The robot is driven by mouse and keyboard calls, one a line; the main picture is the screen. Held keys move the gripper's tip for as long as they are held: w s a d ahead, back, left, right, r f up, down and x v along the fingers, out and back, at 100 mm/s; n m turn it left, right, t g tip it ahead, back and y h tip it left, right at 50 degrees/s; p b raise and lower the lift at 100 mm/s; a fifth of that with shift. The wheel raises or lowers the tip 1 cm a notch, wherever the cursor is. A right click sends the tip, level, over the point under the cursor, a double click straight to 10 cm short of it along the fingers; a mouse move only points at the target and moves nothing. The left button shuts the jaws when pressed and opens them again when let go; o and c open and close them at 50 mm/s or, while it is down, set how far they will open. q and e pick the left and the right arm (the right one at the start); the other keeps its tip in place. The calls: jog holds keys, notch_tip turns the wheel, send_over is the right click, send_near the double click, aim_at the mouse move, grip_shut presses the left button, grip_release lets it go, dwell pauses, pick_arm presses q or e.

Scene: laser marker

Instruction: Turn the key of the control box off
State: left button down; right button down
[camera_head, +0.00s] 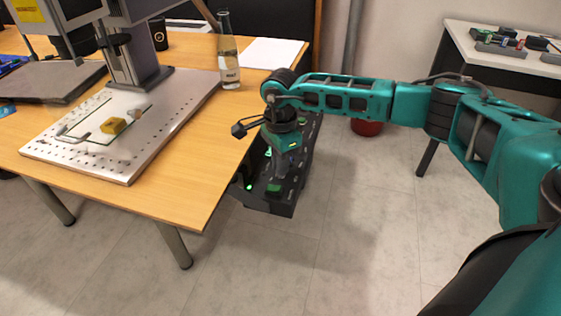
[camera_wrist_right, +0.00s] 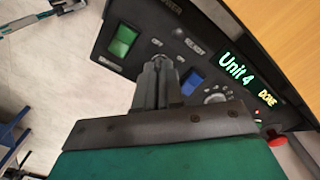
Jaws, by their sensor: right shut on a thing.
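The black control box (camera_head: 290,192) is beside the right edge of the wooden table, below the tabletop. In the right wrist view its panel (camera_wrist_right: 150,18) carries a lit green switch (camera_wrist_right: 123,41), a blue button (camera_wrist_right: 192,82) and a green display (camera_wrist_right: 236,68) reading "Unit 4". My right gripper (camera_head: 279,176) points down at the panel. Its fingers (camera_wrist_right: 157,70) are shut on the key at the panel, between the green switch and the blue button. The fingers hide the key, so its angle cannot be told. My left gripper is in neither view.
The wooden table (camera_head: 200,190) bears a metal plate (camera_head: 60,150) under the laser marker (camera_head: 130,50), and a bottle (camera_head: 228,60) near its right edge. A white side table (camera_head: 500,55) stands at the back right. The floor in front is clear.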

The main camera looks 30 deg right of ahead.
jog(key=c, duration=1.3)
grip_release()
jog(key=shift+o, duration=0.2)
notch_tip(320, 180, up, 13)
jog(key=p, duration=0.2)
